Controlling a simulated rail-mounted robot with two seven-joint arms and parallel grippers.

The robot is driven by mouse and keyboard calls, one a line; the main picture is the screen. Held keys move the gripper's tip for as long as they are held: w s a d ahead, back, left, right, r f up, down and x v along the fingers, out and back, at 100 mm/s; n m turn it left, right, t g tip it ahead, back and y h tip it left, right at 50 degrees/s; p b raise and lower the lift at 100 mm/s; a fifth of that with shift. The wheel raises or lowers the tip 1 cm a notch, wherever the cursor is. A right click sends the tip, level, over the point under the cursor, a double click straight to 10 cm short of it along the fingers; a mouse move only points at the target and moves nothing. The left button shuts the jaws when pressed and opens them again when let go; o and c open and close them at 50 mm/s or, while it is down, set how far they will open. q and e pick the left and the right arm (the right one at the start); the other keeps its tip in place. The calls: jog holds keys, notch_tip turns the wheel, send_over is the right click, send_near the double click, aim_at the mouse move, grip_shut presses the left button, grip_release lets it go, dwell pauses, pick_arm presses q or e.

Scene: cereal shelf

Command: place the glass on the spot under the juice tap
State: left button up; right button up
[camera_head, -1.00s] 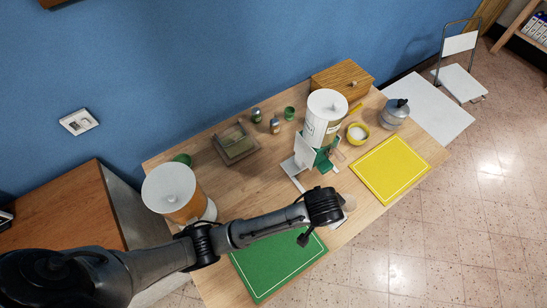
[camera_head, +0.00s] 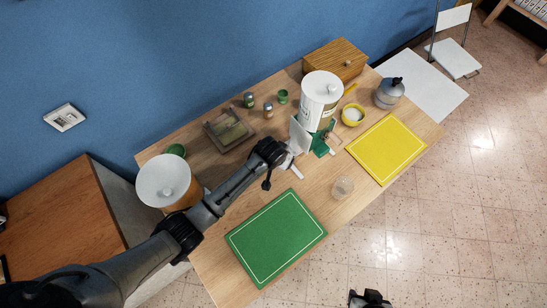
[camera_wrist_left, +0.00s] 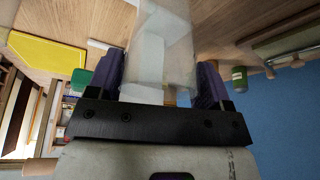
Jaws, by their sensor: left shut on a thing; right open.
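My left gripper (camera_head: 286,160) is shut on a clear glass, seen between its purple fingers in the left wrist view (camera_wrist_left: 157,55). In the head view the wrist hides most of that glass. It is at the left side of the central dispenser (camera_head: 320,97), which has a white lid and a white and green stand (camera_head: 323,140). The tap and the spot under it are hidden or too small to make out. A second clear vessel (camera_head: 343,187) stands on the table to the right. My right gripper (camera_head: 370,299) is open and empty at the bottom edge, away from the table.
A second white-lidded container (camera_head: 165,182) stands at the table's left end. A green mat (camera_head: 276,236) and a yellow mat (camera_head: 386,149) lie flat. A tray (camera_head: 229,130), small jars, a yellow bowl (camera_head: 352,115), a metal pot (camera_head: 389,93) and a wooden box (camera_head: 335,61) stand toward the back.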

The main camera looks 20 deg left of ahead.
pick_arm(q)
jog(key=shift+w+a+f+b, duration=0.2)
jog(key=shift+a+f, duration=0.35)
jog(key=shift+f, duration=0.45)
jog(key=shift+w+a+f+b, duration=0.2)
jog(key=shift+a+f, duration=0.35)
jog(key=shift+f, duration=0.5)
jog(key=shift+w+a+f+b, duration=0.1)
jog(key=shift+w+a+f, duration=0.1)
jog(key=shift+a+f, duration=0.6)
jog(key=shift+d+f, duration=0.25)
jog(key=shift+f, duration=0.05)
jog(key=o, duration=1)
jog(key=shift+s+r+p, duration=0.1)
jog(key=shift+r+p, duration=0.45)
jog(key=shift+p+v, duration=5.55)
jog(key=shift+p, duration=1.5)
